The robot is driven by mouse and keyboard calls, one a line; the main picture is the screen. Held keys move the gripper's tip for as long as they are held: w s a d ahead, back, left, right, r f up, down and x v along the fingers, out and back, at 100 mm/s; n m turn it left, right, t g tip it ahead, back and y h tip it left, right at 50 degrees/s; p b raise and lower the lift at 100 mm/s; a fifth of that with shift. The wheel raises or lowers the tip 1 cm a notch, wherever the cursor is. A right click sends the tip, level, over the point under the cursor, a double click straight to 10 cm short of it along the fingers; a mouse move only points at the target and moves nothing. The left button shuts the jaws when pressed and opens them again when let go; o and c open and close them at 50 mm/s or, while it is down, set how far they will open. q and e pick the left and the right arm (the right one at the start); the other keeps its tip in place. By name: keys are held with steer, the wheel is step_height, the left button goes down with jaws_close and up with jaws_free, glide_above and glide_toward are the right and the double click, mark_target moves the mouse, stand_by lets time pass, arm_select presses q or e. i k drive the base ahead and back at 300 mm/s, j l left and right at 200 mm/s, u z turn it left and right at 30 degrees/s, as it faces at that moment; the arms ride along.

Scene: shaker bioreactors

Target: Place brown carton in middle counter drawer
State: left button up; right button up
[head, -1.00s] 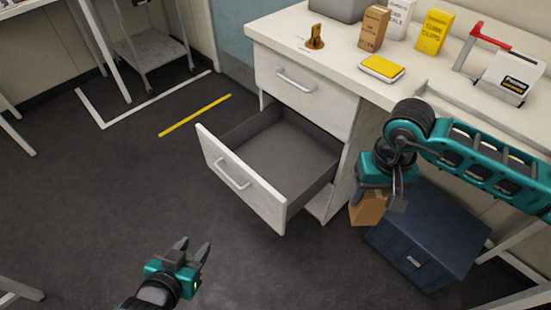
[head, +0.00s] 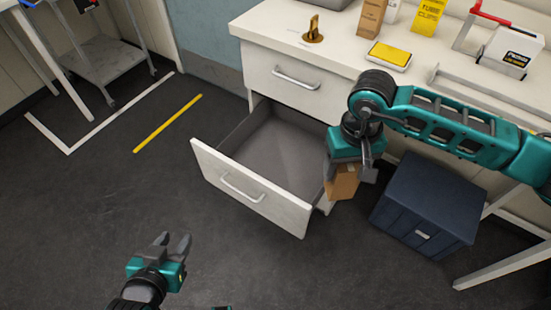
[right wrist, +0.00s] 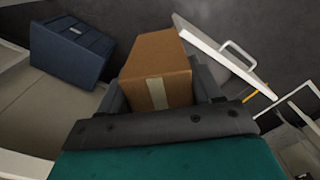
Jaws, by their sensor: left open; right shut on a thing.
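The brown carton (head: 342,184) hangs from my right gripper (head: 350,166) in the head view, beside the right edge of the open drawer. In the right wrist view the carton (right wrist: 157,68) sits between both fingers, a pale tape strip on its near face. The middle counter drawer (head: 272,152) is pulled out, and the grey inside that I see is empty. Its front panel (head: 246,190) with a handle also shows in the right wrist view (right wrist: 225,55). My left gripper (head: 174,246) is open and empty above the floor, in front of the drawer.
A dark blue cabinet (head: 428,205) stands on the floor right of the drawer. A closed drawer (head: 290,78) is above the open one. The countertop holds another brown carton (head: 370,17), a yellow pad (head: 390,55) and a red-handled item (head: 487,12).

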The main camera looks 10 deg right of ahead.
mark_target(272, 177)
steer(key=i+j, duration=0.35)
steer(key=i+j+z, duration=0.15)
steer(key=i+j, duration=0.2)
steer(key=j, duration=0.2)
